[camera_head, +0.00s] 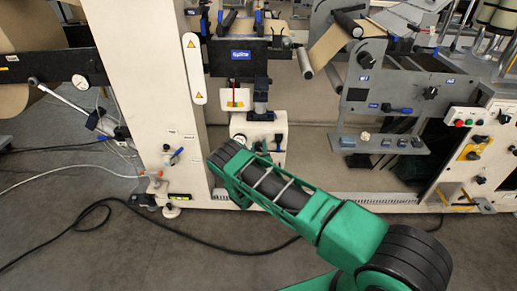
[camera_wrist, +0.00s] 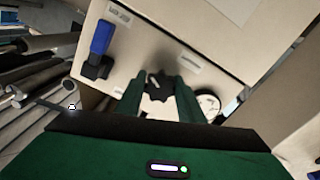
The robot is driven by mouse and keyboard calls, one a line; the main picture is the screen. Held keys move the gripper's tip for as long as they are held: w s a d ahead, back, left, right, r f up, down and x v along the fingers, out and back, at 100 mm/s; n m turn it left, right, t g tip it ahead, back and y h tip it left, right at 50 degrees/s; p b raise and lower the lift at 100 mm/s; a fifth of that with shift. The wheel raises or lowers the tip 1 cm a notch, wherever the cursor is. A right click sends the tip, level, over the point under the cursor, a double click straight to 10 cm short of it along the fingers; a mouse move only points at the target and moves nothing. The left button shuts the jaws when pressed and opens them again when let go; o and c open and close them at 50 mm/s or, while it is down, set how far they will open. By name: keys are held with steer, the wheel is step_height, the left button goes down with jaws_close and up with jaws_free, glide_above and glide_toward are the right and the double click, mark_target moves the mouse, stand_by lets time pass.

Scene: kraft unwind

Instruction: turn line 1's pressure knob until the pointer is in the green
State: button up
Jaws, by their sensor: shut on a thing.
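In the wrist view, my gripper (camera_wrist: 160,92) has its two green fingers on either side of a dark knob (camera_wrist: 157,80) on a cream panel, and is shut on it. A round white gauge (camera_wrist: 209,103) sits just right of the right finger and is partly hidden. Its pointer and any green band cannot be made out. The line number on the small labels is too blurred to read.
A blue-handled valve (camera_wrist: 100,42) stands out from the panel, up and left of the knob. Grey rollers (camera_wrist: 35,75) lie farther left. In the head view, a cream upright (camera_head: 150,85) stands left of the box, and a black cable (camera_head: 150,233) runs over the floor.

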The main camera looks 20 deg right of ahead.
steer(key=shift+a, duration=0.15)
steer(key=n, duration=0.5)
steer(key=shift+a+f+n, duration=0.1)
steer(key=shift+n, duration=0.3)
steer(key=n, duration=0.5)
steer(key=shift+a, duration=0.15)
steer(key=shift+f+n, duration=0.1)
steer(key=shift+n, duration=0.3)
steer(key=o, duration=1.1)
steer(key=shift+c, duration=0.2)
steer(key=shift+d, duration=0.2)
steer(key=shift+s, duration=0.15)
steer(key=v, duration=1)
steer(key=shift+s+a, duration=0.2)
